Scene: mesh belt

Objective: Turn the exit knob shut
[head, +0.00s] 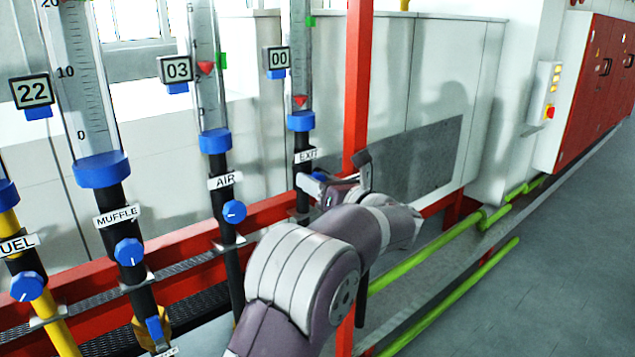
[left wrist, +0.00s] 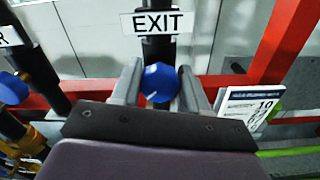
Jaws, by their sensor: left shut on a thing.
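The exit knob (left wrist: 160,82) is a blue round knob on the black pipe under the EXIT label (left wrist: 157,22). In the left wrist view it sits between the two fingers of my left gripper (left wrist: 159,88), which is shut on it. In the head view my left gripper (head: 322,184) is at the EXIT pipe and mostly hides the knob. Its pointer mark cannot be made out. Above the EXIT label, the exit display (head: 276,60) reads 00. The red marker (head: 300,101) is low in the exit tube, and a green marker (head: 311,21) sits higher. My right gripper is not in view.
The air knob (head: 234,211), muffle knob (head: 129,252) and fuel knob (head: 27,287) stand to the left on their own pipes. A red post (head: 357,80) rises just right of the EXIT pipe. Green pipes (head: 440,245) run along the floor at right.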

